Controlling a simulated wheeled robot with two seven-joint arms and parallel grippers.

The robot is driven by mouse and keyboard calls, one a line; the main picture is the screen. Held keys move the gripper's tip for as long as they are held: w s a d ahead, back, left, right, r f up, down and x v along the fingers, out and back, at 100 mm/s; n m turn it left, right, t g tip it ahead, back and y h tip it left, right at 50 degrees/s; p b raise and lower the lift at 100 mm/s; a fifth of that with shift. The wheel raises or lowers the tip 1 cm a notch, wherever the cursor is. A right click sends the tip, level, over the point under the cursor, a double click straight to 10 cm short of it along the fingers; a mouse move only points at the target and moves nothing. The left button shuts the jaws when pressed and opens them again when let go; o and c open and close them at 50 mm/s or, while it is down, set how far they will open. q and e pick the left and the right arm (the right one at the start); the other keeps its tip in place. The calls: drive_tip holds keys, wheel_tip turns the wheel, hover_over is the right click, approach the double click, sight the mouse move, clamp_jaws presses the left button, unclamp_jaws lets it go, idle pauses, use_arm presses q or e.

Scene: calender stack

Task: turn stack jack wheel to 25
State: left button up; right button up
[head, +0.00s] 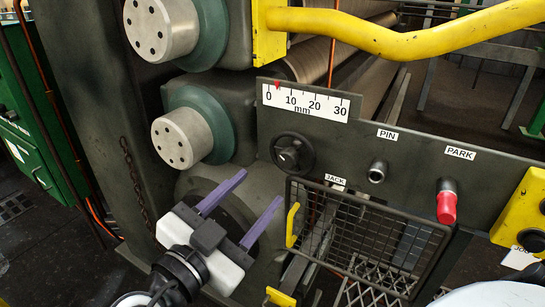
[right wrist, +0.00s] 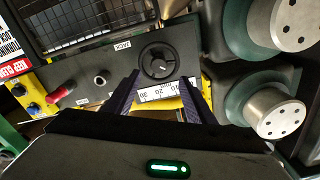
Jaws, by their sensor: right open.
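The jack wheel (head: 292,153) is a round black handwheel on the dark panel, near the JACK label (head: 335,179). Above it is a white mm scale (head: 305,101) marked 0 to 30. A small red pointer (head: 277,85) stands between 0 and 10, nearer 0. My right gripper (head: 261,185) has purple fingers, is open and empty, and appears below and left of the wheel. In the right wrist view the wheel (right wrist: 159,62) shows just past the gap between the fingertips (right wrist: 160,85), apart from them. My left gripper is not in view.
A PIN knob (head: 377,172) and red PARK knob (head: 446,204) sit right of the wheel. Steel roller ends (head: 182,138) stand left. A yellow bar (head: 420,38) crosses above.

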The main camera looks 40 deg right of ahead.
sight(286, 163)
drive_tip(key=p+x, duration=0.1)
drive_tip(key=x, duration=0.7)
drive_tip(key=shift+s+d+r+p, duration=0.1)
drive_tip(key=shift+d+p, duration=0.2)
drive_tip(key=shift+p, duration=0.05)
drive_tip(key=shift+w+d, duration=0.3)
drive_tip(key=shift+d, duration=0.25)
drive_tip(key=c, duration=1.1)
drive_tip(key=shift+o, duration=0.3)
drive_tip(key=n, duration=0.2)
drive_tip(key=shift+s+n, duration=0.1)
drive_tip(key=shift+n, duration=0.3)
drive_tip(key=shift+n+p, duration=0.75)
drive_tip(key=shift+n, duration=1.15)
